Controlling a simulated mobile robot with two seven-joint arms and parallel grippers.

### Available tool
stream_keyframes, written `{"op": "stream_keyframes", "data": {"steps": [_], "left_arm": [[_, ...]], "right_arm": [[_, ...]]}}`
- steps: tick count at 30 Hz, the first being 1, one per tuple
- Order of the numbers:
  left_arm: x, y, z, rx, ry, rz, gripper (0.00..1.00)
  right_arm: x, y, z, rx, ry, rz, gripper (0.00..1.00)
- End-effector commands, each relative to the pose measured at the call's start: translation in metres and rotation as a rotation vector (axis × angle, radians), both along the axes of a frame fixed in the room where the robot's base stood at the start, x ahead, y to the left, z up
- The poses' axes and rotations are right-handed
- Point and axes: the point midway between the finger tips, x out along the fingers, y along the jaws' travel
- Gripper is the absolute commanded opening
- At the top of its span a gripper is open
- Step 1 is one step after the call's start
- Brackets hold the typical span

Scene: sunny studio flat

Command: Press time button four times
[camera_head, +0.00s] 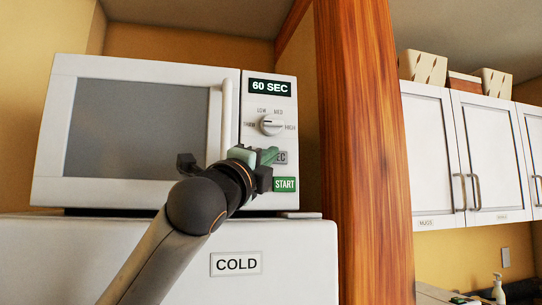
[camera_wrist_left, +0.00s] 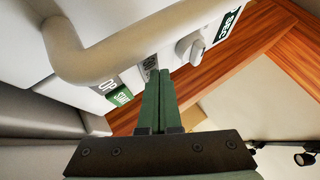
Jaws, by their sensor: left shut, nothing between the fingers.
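The white microwave (camera_head: 140,194) has a display (camera_head: 269,88) that reads "60 SEC". Below the display is a round knob (camera_head: 271,124) with power marks. The grey time button (camera_head: 281,158) is partly hidden behind my left gripper (camera_head: 270,155); only "EC" shows. The green START button (camera_head: 285,184) is just below it. In the left wrist view my left gripper (camera_wrist_left: 158,72) is shut and empty, its green fingertips at the grey time button (camera_wrist_left: 150,65). I cannot tell whether they touch it. The START button (camera_wrist_left: 119,96) and knob (camera_wrist_left: 190,46) lie either side. My right gripper is out of view.
The microwave stands on a white fridge (camera_head: 120,245) labelled "COLD". Its door handle (camera_head: 226,120) sticks out left of the panel, and also shows close to my gripper in the left wrist view (camera_wrist_left: 66,45). A wooden post (camera_head: 360,150) rises on the right.

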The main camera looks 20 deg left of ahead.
Motion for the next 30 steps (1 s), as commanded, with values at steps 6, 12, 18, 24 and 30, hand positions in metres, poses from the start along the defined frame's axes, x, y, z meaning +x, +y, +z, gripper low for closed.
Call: {"op": "stream_keyframes", "data": {"steps": [6, 12, 18, 24, 30], "left_arm": [[0.003, 0.002, 0.000, 0.000, 0.002, 0.001, 0.00], [0.003, 0.003, -0.001, -0.001, 0.001, 0.002, 0.00], [0.002, 0.002, -0.001, 0.000, 0.002, 0.001, 0.00], [-0.006, -0.004, -0.001, 0.000, 0.001, 0.002, 0.00], [-0.011, -0.007, 0.000, 0.000, 0.000, 0.000, 0.00]], "right_arm": [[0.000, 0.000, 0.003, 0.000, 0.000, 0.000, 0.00], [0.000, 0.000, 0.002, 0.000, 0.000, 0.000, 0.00], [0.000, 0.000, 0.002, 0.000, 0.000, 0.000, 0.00], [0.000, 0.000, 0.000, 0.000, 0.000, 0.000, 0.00], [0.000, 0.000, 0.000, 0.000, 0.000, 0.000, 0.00]]}}
